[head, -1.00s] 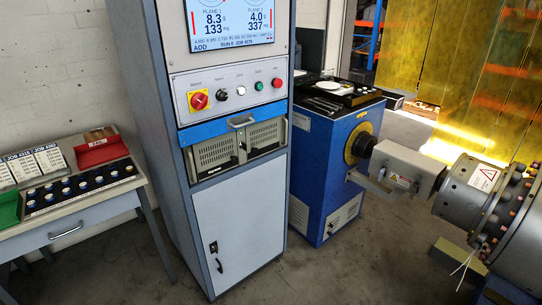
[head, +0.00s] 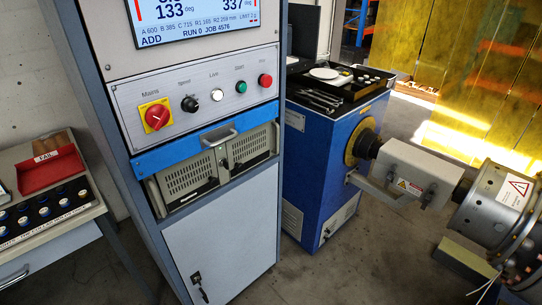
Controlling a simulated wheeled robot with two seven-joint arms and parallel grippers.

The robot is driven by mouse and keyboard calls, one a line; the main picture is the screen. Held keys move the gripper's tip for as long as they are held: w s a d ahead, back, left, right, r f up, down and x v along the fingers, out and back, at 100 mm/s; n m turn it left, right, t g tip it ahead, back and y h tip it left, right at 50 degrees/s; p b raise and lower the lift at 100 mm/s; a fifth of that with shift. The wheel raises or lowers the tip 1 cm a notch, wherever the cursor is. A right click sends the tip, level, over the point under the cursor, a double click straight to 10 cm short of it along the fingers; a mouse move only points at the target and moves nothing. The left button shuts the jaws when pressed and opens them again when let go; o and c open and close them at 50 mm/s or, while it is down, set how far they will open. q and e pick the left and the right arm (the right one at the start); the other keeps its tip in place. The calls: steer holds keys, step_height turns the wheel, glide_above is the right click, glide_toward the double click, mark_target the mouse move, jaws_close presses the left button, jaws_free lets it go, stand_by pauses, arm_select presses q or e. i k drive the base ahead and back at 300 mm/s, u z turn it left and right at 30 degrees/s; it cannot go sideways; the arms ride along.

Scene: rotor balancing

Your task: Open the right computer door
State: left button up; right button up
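The computer (head: 152,196) sits in the blue-grey cabinet, under a blue drawer front with a metal handle (head: 219,137). It has two grilled grey front panels. The right computer door (head: 250,146) looks shut, flush with the left panel (head: 190,180). A small dark fitting, perhaps a lock or latch, shows near the seam between them. Neither of my grippers is in view.
Above are a control panel with a red mains switch (head: 155,116) and a screen (head: 190,18). A lower cabinet door (head: 222,235) has keys hanging. A blue machine (head: 335,150) stands close right; a table with a red tray (head: 50,170) stands left. Some floor is clear.

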mark_target(252, 147)
steer(key=u, duration=0.35)
steer(key=i, duration=0.95)
steer(key=u, duration=0.55)
